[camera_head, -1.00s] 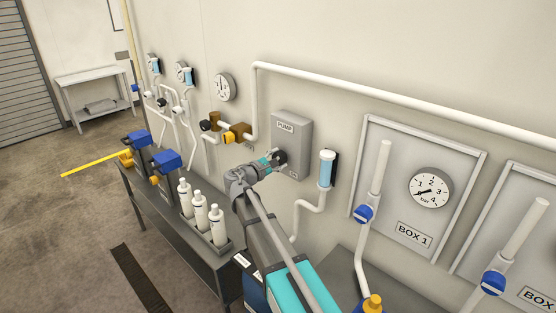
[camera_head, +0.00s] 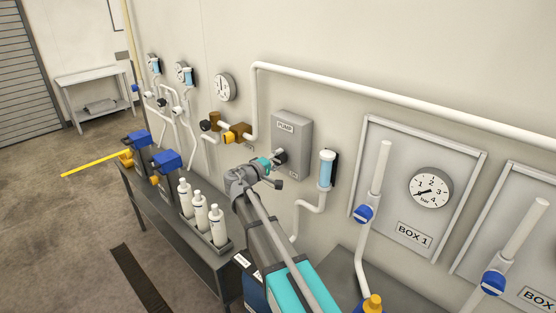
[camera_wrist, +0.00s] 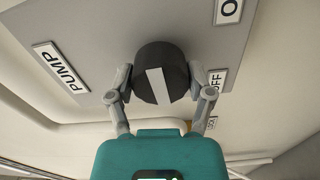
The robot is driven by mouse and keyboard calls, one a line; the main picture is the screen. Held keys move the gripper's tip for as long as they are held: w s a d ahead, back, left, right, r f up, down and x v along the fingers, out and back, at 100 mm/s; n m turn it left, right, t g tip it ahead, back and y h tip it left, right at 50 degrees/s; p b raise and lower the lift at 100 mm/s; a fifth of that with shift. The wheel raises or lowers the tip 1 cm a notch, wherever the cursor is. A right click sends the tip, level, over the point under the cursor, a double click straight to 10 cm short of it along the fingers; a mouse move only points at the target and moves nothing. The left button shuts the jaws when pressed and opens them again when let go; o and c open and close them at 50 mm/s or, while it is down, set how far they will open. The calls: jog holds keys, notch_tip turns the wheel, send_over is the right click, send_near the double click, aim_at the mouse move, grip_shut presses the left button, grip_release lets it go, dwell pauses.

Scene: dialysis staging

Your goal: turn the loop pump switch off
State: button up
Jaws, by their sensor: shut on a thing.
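The loop pump switch is a round black knob (camera_wrist: 161,72) with a white stripe, on the grey pump box (camera_head: 297,128). In the wrist view the stripe runs nearly up and down the picture, tilted slightly. I cannot tell which label the stripe marks. My gripper (camera_wrist: 161,92) is shut on the knob, one finger at each side. In the head view the knob (camera_head: 281,157) is partly hidden by my gripper.
A blue-windowed cylinder (camera_head: 327,168) with a white pipe is just right of the pump box. Brown and yellow valve fittings (camera_head: 237,132) are to its left. White bottles (camera_head: 201,214) stand on a dark bench (camera_head: 205,262) below. BOX 1 panel (camera_head: 385,150) is further right.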

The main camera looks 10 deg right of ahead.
jog(key=shift+m, duration=0.4)
jog(key=o, duration=1.1)
jog(key=shift+a, duration=0.1)
jog(key=shift+v, duration=5.9)
